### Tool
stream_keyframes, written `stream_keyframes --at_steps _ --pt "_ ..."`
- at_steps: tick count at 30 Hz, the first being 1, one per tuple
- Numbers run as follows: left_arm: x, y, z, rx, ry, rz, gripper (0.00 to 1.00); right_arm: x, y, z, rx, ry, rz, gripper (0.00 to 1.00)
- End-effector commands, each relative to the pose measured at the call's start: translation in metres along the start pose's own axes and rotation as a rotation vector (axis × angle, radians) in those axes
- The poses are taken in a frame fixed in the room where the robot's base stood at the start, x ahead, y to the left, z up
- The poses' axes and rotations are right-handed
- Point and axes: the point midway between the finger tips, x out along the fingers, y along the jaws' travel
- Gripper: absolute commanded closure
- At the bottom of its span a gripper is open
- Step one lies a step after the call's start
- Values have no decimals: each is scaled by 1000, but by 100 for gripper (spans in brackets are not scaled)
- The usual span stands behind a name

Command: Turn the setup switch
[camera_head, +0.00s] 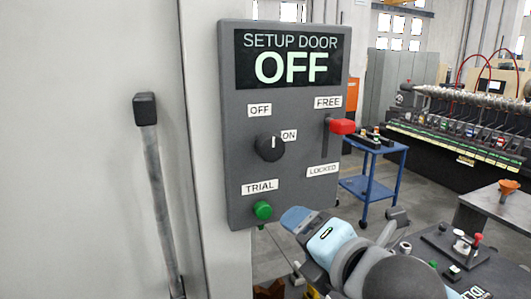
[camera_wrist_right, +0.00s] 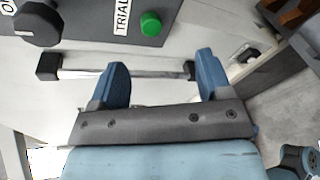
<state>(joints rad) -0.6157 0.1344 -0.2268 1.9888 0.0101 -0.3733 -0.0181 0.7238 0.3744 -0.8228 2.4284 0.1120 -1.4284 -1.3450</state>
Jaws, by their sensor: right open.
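The setup switch is a black round knob (camera_head: 270,147) on a dark grey panel (camera_head: 235,125), with OFF and ON labels above it and beside it. Its white mark points roughly upward. The display (camera_head: 293,58) reads SETUP DOOR OFF. The knob also shows at the top left of the right wrist view (camera_wrist_right: 38,24). My right gripper (camera_head: 297,218) is at the panel's lower right edge, below and right of the knob and apart from it. In the wrist view its two blue fingers (camera_wrist_right: 161,59) are spread with nothing held. My left gripper is not in view.
A green TRIAL button (camera_head: 262,210) is just left of my right gripper. A red-tipped lever (camera_head: 342,127) sticks out at the panel's right, between FREE and LOCKED. A long door handle (camera_head: 158,190) stands left. A blue cart (camera_head: 375,185) and machinery are behind.

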Motion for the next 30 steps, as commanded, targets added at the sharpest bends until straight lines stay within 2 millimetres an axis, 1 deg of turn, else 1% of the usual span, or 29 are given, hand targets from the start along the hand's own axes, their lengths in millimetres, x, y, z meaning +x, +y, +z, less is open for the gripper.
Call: stream_keyframes --at_steps 1,6,9,12,15,18,23,26,29,30 --pt "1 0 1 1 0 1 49 -5 15 4 -110 -16 26 28" --pt "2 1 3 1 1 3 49 -20 51 10 -475 -71 72 28" --pt "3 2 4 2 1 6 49 -30 69 15 -687 -116 86 28" --pt "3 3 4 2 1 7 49 -40 84 19 -881 -164 87 28" --pt "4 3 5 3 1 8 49 -48 94 24 -1038 -207 80 28" --pt "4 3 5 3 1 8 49 -54 101 27 -1147 -237 70 28" --pt "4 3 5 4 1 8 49 -56 105 30 -1222 -257 60 28" --pt "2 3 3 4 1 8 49 -50 107 31 -1227 -258 57 28" --pt "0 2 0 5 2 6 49 -36 110 34 -1226 -257 56 28" --pt "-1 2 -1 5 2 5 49 -28 112 35 -1226 -256 56 28"
